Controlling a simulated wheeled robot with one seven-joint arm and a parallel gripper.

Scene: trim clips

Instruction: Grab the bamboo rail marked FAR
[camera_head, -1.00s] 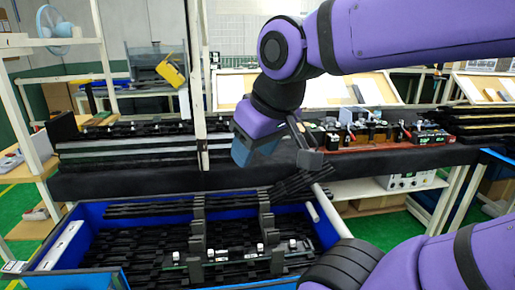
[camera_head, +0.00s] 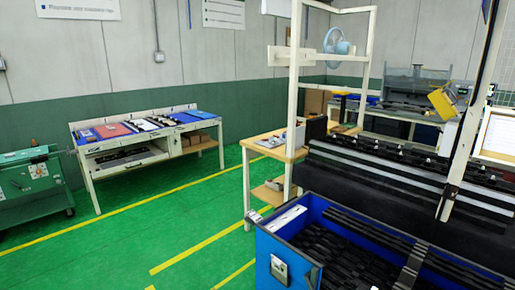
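I cannot make out a bamboo rail or the marking FAR in this view. Long dark strips (camera_head: 385,240) lie across the back of a blue bin (camera_head: 285,240) at the bottom right; their material and any lettering are too small to tell. A pale strip (camera_head: 286,218) lies on the bin's left rim. A long black rack (camera_head: 410,185) with grey bands stands behind the bin. My gripper and arm are out of view.
A white workbench (camera_head: 175,143) with coloured flat items stands against the left wall. A green cart (camera_head: 30,183) is at the far left. A wooden table (camera_head: 272,147) and white posts (camera_head: 293,100) stand behind the bin. Green floor (camera_head: 150,230) with yellow lines is clear between.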

